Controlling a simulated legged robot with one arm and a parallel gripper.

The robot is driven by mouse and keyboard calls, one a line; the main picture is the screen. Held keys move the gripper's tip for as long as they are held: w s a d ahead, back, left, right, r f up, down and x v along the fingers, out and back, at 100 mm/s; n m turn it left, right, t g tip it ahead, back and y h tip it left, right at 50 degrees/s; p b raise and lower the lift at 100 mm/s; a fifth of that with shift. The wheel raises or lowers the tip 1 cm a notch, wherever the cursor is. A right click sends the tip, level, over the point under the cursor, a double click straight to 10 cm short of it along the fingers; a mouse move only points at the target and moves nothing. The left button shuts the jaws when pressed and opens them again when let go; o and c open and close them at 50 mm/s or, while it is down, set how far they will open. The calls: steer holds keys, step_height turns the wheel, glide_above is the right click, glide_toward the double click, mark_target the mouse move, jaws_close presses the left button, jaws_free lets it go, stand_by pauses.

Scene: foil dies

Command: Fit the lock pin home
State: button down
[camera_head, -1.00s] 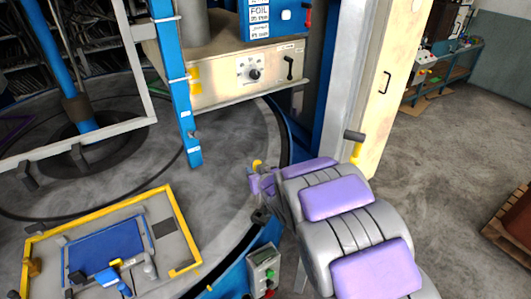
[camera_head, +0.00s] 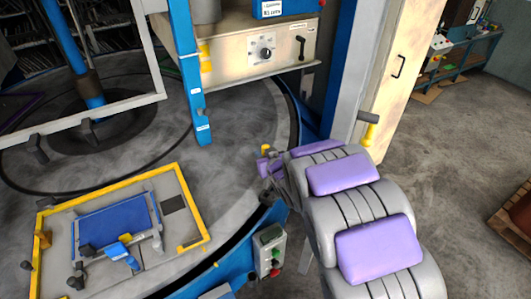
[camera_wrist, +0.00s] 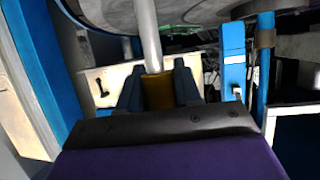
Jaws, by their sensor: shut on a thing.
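My gripper (camera_wrist: 157,90) is shut on a brass-coloured grip (camera_wrist: 157,94) with a pale steel rod (camera_wrist: 148,35) running up from it in the wrist view; I take this to be the lock pin. The dark fingers stand on both sides of the grip. In the head view my gripper (camera_head: 268,166) is small and partly hidden by my grey and purple arm, with a yellow bit showing at its top. A blue upright post (camera_head: 188,75) stands left of and beyond it. It also shows in the wrist view (camera_wrist: 233,65), right of the rod. No hole for the pin is clearly visible.
A cream machine panel (camera_head: 235,65) with knob and lever is beyond my gripper. A yellow-framed pallet (camera_head: 190,205) lies at left. A button box (camera_head: 268,248) stands left of my arm. A yellow-and-dark handle (camera_head: 368,128) is near the cabinet.

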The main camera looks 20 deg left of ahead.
step_height(320, 180, down, 3)
steer(key=shift+d+f+b, duration=0.15)
steer(key=shift+f+b, duration=0.05)
steer(key=shift+b, duration=0.4)
steer(key=shift+a, duration=0.2)
steer(key=shift+d, duration=0.2)
stand_by(0.3)
